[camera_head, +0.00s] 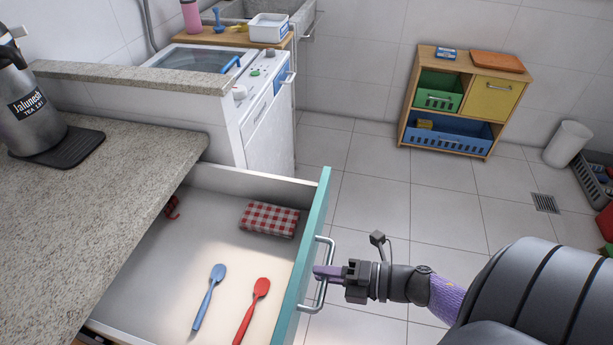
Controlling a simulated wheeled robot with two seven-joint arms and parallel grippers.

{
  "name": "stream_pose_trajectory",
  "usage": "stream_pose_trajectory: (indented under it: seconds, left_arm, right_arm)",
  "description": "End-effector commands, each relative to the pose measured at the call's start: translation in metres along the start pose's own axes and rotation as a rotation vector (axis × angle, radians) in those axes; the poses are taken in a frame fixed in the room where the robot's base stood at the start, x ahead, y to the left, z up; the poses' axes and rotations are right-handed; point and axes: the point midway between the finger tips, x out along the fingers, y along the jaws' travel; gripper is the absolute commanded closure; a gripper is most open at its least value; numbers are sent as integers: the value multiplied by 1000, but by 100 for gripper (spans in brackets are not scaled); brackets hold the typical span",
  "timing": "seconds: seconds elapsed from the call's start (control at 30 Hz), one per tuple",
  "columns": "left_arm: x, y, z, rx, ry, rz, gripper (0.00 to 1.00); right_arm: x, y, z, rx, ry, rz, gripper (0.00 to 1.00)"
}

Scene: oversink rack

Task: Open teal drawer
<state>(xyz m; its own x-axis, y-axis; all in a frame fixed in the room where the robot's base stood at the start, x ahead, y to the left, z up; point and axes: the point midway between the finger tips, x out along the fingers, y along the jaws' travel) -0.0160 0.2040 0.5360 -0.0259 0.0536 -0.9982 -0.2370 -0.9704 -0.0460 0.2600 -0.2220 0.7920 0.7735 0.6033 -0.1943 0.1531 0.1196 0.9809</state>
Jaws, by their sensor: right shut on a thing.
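The teal drawer (313,225) stands pulled out from under the granite counter, with its white inside in view. A metal bar handle (325,262) is on its teal front. My right gripper (328,272) comes in from the right and is shut on the handle. Inside the drawer lie a blue spatula (209,296), a red spatula (251,310), a folded red-and-white checked cloth (270,219) and a small red item (172,207) near the counter. My left gripper is not in view.
The granite counter (95,190) with a grey tea urn (32,105) is at the left. A white washing machine (265,115) stands behind the drawer. A wooden cabinet (463,100) stands by the back wall. The tiled floor between is clear.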

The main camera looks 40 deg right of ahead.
Motion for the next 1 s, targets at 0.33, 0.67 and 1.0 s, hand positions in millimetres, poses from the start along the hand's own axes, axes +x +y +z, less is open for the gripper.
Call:
stream_pose_trajectory:
  seconds: [0.33,0.67,1.0]
  left_arm:
    - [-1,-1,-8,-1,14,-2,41]
    - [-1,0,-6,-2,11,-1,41]
    - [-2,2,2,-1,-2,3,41]
  right_arm:
    - [-24,-6,0,1,0,-3,100]
    - [-26,-6,0,1,1,-3,100]
    - [-25,-6,0,1,0,-1,50]
